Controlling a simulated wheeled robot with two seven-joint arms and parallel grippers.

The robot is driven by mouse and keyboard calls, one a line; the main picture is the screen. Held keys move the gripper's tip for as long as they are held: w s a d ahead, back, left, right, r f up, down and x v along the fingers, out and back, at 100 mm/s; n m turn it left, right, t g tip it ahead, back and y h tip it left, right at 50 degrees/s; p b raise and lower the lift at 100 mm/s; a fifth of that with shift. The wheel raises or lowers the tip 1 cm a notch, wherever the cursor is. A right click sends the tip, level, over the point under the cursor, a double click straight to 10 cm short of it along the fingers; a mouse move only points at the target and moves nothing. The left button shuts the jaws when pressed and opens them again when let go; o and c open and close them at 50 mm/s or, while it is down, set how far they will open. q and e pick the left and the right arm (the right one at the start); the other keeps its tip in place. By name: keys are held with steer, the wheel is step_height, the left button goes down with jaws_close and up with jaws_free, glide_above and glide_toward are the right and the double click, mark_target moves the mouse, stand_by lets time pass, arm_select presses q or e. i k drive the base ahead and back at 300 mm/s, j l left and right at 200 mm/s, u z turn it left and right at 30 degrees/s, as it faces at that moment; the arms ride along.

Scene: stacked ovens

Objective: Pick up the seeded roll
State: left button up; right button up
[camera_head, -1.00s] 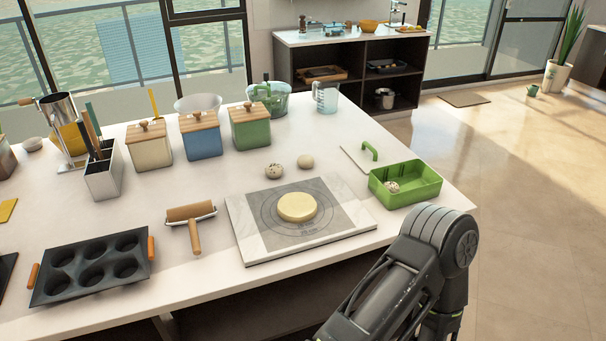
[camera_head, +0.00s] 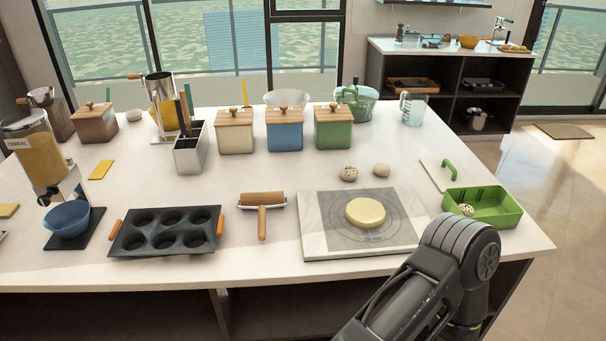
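A round seeded roll (camera_head: 348,173) with dark specks lies on the white counter behind the marble board. A plain roll (camera_head: 381,170) lies just to its right. Another speckled roll (camera_head: 466,210) sits inside the green box (camera_head: 497,208) at the right. My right arm comes in from the bottom right, in front of the board and the box, and its gripper is out of view. My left arm and gripper are not in view.
A marble board (camera_head: 314,236) holds a flat dough round (camera_head: 365,213). A rolling pin (camera_head: 262,200) and a muffin tin (camera_head: 166,231) lie to the left. Several lidded canisters (camera_head: 285,131) stand behind. A lid with a green handle (camera_head: 449,170) lies near the box.

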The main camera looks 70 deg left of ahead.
mark_target(348, 173)
steer(key=u, duration=1.95)
